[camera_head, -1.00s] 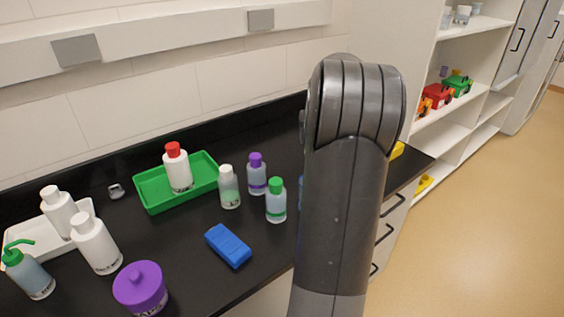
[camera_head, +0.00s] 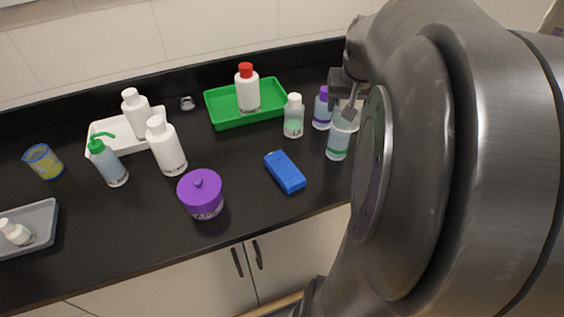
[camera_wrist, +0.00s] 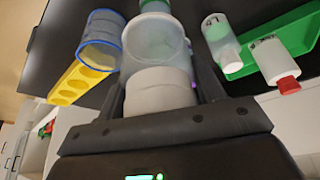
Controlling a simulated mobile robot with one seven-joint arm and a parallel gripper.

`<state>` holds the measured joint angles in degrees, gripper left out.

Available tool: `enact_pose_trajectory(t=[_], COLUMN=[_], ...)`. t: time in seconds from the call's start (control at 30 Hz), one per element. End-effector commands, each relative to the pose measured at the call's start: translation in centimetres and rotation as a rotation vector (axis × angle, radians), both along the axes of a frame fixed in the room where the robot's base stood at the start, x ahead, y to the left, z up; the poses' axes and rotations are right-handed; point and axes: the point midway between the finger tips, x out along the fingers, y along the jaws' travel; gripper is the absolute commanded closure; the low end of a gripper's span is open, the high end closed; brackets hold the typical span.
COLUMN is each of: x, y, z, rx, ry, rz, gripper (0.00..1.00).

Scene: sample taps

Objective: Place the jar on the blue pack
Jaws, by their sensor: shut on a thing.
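The blue pack (camera_head: 285,172) lies flat on the black counter in the head view, with nothing on top of it. My gripper (camera_head: 346,98) is to the right of and beyond the pack, partly hidden by my arm. In the wrist view my gripper (camera_wrist: 160,96) is shut on a translucent jar with a wide white lid (camera_wrist: 159,76). The lid end is towards the gripper and the clear body points away. In the head view the jar is mostly hidden, near the green-banded bottle (camera_head: 337,148). I cannot tell whether they touch.
A white-capped bottle (camera_head: 293,118) and a purple-capped bottle (camera_head: 322,110) stand near my gripper. A green tray (camera_head: 222,117) holds a red-capped bottle. A purple-lidded pot (camera_head: 202,196) stands left of the pack. A blue-rimmed beaker (camera_wrist: 100,42) and yellow rack (camera_wrist: 72,90) are close in the wrist view.

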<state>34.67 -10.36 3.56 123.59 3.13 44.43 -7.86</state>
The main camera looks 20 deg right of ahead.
Motion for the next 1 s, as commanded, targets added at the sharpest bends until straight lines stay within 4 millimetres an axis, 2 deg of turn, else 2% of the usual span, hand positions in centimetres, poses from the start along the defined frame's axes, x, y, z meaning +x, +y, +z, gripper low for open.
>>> enact_pose_trajectory(t=[0.03,0.2,0.43,0.57,0.8,1.0], x=[-1.0,-3.4,-4.8,-3.8,-0.3,1.8], y=[1.3,4.2,6.0,7.5,11.7,14.2], z=[0.0,-0.5,-1.2,-2.4,-5.7,-7.6], rx=[-0.001,0.006,0.011,0.012,0.013,0.012], ry=[-0.004,-0.007,-0.007,-0.004,-0.003,-0.005], rz=[0.011,0.034,0.047,0.051,0.051,0.047], gripper=[0.61,0.61,0.61,0.61,0.61,0.61])
